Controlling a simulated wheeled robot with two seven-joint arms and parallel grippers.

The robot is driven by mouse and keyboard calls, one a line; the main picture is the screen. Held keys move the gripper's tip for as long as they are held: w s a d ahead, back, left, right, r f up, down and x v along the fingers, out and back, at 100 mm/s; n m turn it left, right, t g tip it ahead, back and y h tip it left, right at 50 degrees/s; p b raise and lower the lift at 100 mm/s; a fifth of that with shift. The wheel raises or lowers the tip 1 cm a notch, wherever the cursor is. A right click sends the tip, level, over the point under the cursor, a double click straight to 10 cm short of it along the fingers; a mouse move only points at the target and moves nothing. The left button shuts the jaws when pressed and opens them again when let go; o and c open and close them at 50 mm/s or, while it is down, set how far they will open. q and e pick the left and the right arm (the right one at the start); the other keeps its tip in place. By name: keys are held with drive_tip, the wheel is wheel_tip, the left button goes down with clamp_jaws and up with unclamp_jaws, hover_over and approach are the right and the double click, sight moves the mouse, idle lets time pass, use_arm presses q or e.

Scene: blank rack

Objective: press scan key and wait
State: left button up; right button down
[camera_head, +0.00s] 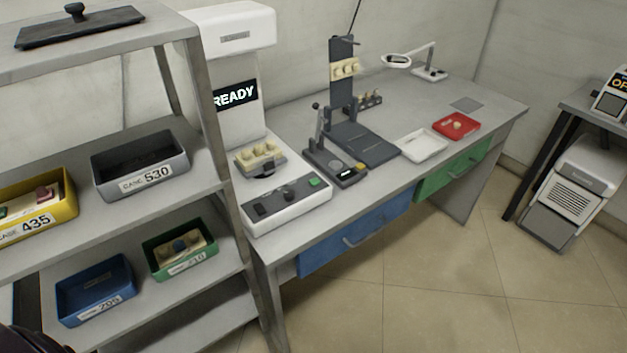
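A white scanner-like machine (238,110) stands at the back left of the desk, and its dark screen (235,95) reads "READY". Its base carries a tray (260,160) with several cream tooth-like models. In front is a sloped white panel (285,205) with a green key (314,182) at its right end and dark controls at its left. Any lettering on the key is too small to read. Neither gripper is in view; a dark shape at the bottom left corner may be part of my arm.
A shelf rack (222,200) at the left holds yellow, grey, blue and green case trays. The desk also bears a small dark device (335,165), a dark stand (342,80), a white tray (422,146) and a red tray (456,126). Floor (430,290) before the desk is clear.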

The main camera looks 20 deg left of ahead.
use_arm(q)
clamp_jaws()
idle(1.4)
